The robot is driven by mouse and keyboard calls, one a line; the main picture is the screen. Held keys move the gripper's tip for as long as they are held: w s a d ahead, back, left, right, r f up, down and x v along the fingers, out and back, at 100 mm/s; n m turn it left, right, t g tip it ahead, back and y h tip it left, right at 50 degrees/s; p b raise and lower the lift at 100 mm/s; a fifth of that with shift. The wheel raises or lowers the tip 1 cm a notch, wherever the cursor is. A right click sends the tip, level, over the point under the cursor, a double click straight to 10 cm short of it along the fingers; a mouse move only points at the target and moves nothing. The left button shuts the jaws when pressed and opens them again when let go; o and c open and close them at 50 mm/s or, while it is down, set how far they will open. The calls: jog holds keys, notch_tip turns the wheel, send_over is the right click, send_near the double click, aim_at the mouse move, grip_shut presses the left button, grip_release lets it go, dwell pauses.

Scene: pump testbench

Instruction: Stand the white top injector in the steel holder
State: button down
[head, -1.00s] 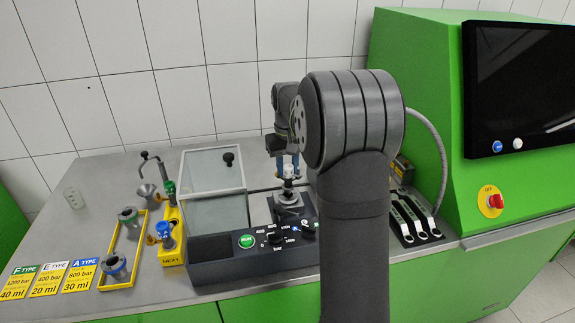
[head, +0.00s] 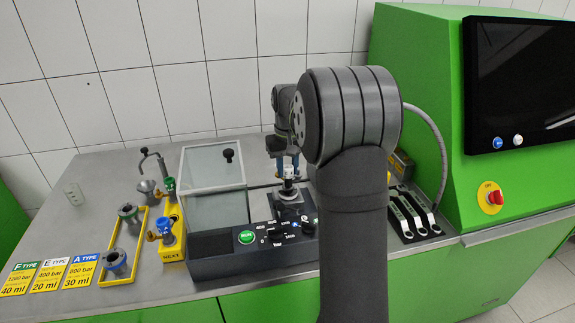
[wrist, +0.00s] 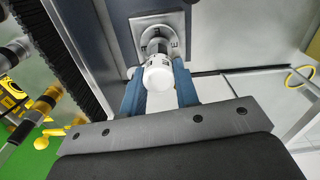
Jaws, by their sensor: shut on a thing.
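The white top injector (wrist: 160,74) is between the two blue fingers of my gripper (wrist: 161,92) in the wrist view, its white cap toward the camera. My gripper (head: 288,164) is shut on it and also shows in the head view, partly hidden by my arm. The steel holder (wrist: 150,22), with a square plate, lies directly behind the injector in the wrist view. In the head view the injector (head: 288,171) is upright, in line over the holder (head: 289,197). I cannot tell how deep its lower end sits in the holder.
A glass-lidded chamber (head: 213,198) stands just left of the holder, with a dark control panel (head: 215,268) in front. A yellow stand (head: 172,250) with blue and green injectors and a yellow frame (head: 106,262) are further left. A green machine (head: 428,90) stands at right.

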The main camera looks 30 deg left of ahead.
jog(key=shift+f, duration=0.45)
dwell(0.7)
jog(key=c, duration=1)
grip_release()
jog(key=shift+r, duration=3.5)
